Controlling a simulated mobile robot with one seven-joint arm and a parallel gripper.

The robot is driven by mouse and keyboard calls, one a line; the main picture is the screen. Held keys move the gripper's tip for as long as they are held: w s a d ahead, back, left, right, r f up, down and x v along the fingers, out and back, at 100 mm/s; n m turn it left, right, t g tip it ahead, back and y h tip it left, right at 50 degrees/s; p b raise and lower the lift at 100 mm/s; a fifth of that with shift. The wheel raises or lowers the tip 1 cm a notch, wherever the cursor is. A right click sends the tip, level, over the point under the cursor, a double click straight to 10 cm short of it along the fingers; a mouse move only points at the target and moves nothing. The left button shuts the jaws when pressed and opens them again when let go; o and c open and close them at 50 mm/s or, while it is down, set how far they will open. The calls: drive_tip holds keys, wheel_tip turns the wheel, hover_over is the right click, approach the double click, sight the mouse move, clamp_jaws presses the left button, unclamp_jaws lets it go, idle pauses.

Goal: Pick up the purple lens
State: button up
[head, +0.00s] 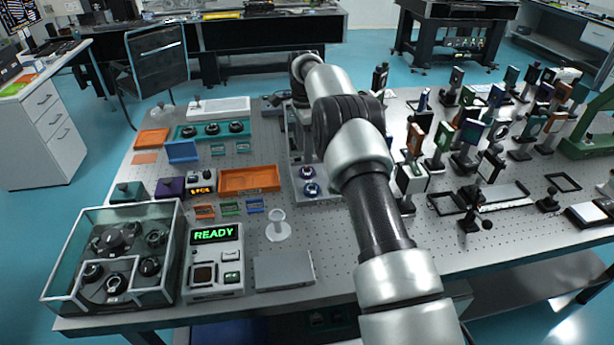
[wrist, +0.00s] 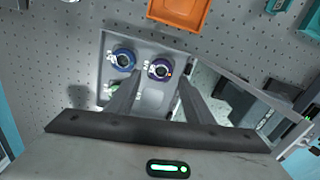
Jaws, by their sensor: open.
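The purple lens (wrist: 159,69) is a round dark mount with a purple rim. It sits in a grey holder plate (wrist: 150,104) and also shows in the head view (head: 306,172). A blue-rimmed lens (wrist: 123,60) sits beside it in the same plate, also seen in the head view (head: 311,189). My gripper (wrist: 160,78) is open and empty. In the wrist view its two fingers point toward the plate, and the purple lens shows between their tips. The height gap is unclear. A greenish lens (wrist: 107,90) is partly hidden by the left finger.
An orange tray (head: 250,180) lies left of the holder plate. A control box reading READY (head: 214,262) and a glass-walled case (head: 70,245) stand at the front left. Many upright optic mounts crowd the table's right side. My arm hides part of the table's middle.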

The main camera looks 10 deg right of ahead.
sight(306, 171)
drive_tip(key=f, duration=0.7)
drive_tip(key=shift+w+d+f, duration=0.2)
drive_tip(key=shift+d, duration=0.05)
drive_tip(key=c, duration=0.8)
